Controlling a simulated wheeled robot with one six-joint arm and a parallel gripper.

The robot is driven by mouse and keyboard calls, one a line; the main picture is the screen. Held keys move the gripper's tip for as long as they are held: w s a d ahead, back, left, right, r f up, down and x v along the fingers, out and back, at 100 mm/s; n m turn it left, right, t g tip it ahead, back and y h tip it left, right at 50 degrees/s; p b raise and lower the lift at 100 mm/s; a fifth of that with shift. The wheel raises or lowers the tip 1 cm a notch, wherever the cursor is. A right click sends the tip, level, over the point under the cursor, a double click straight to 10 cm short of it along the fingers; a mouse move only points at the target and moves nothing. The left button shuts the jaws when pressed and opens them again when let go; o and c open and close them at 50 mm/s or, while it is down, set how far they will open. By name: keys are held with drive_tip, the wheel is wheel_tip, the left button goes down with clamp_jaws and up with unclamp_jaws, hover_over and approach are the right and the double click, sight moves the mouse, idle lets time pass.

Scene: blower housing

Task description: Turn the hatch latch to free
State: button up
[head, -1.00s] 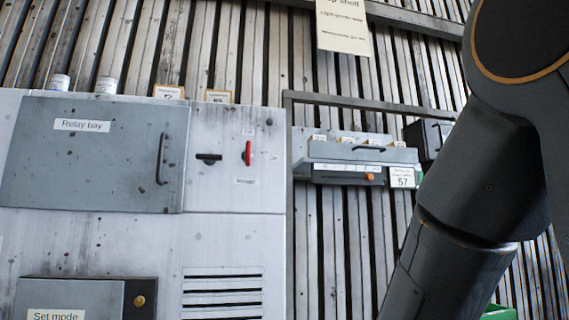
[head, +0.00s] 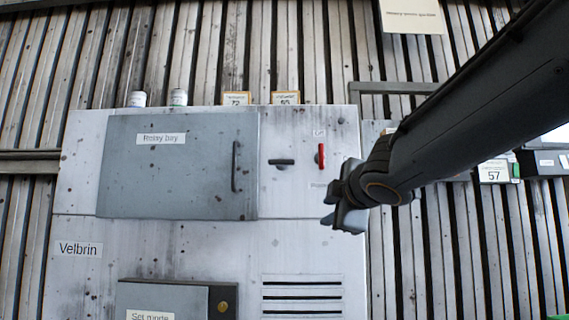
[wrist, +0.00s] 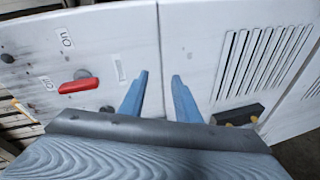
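The hatch is a grey door labelled "Relay bay" (head: 178,182) on the pale cabinet, and it looks closed. A black latch (head: 281,162) lies horizontal just right of the hatch in the head view; I cannot make it out in the wrist view. A red-handled switch (head: 321,156) is right of the latch, its handle upright; it also shows in the wrist view (wrist: 79,86). My gripper (head: 332,206) is below and slightly right of the red switch. In the wrist view its two blue fingers (wrist: 160,88) are apart, with nothing between them.
A vertical hatch handle (head: 235,166) stands at the door's right edge. Below are a "Set mode" box (head: 165,297) and vent slots (head: 302,295). Small jars (head: 179,97) and yellow-edged cards (head: 286,98) stand on the cabinet top. My arm covers part of the wall unit at right.

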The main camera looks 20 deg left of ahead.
sight(283, 161)
drive_tip(key=s+a+r+n+y, duration=0.2)
drive_tip(key=a+r+n, duration=0.1)
drive_tip(key=r, duration=0.3)
drive_tip(key=s+a+r+n+y, duration=0.2)
drive_tip(key=s+a+r, duration=0.15)
drive_tip(key=r, duration=0.25)
drive_tip(key=x, duration=0.8)
drive_tip(key=shift+w+d, duration=0.15)
drive_tip(key=shift+w, duration=0.05)
clamp_jaws()
